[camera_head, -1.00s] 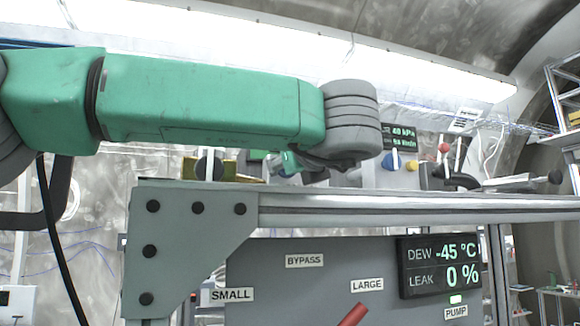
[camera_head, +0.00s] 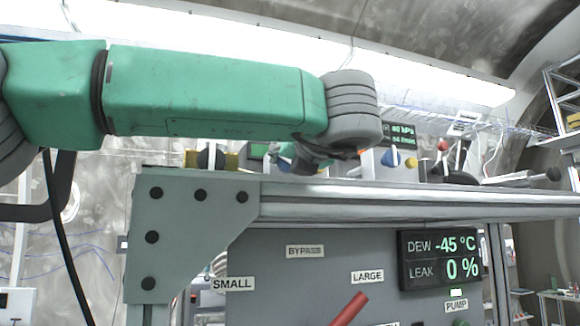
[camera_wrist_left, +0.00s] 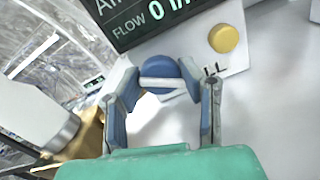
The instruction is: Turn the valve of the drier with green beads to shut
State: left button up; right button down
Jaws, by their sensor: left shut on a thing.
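In the left wrist view my left gripper (camera_wrist_left: 170,88) has its two blue-grey fingers around a blue round knob (camera_wrist_left: 161,71) with a white bar handle (camera_wrist_left: 162,84). The gripper is shut on this handle. The knob sits on a pale panel (camera_wrist_left: 225,68) beside a yellow button (camera_wrist_left: 223,39). In the head view my green forearm covers much of that area; only part of my left wrist (camera_head: 300,158) shows below it, and the fingers cannot be made out. No green beads can be made out in either view. My right gripper is not in view.
A grey frame (camera_head: 400,205) runs across in front, below my forearm. Under it is a panel (camera_head: 330,250) labelled BYPASS, SMALL and LARGE, with a red handle (camera_head: 349,309) and a DEW/LEAK display (camera_head: 440,260). A red knob (camera_head: 442,146) stands behind the frame.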

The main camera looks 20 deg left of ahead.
pick_arm(q)
jog(key=m, duration=0.3)
jog(key=shift+f, duration=0.1)
jog(key=m, duration=0.2)
jog(key=shift+m, duration=0.3)
jog(key=m+p, duration=0.1)
jog(key=m, duration=0.3)
jog(key=shift+w+d+p, duration=0.1)
jog(key=shift+p, duration=0.2)
jog(key=shift+f+m, duration=0.15)
jog(key=shift+m, duration=1.05)
jog(key=o, duration=1.1)
jog(key=shift+o, duration=0.2)
jog(key=shift+w, duration=0.15)
jog(key=shift+d, duration=0.1)
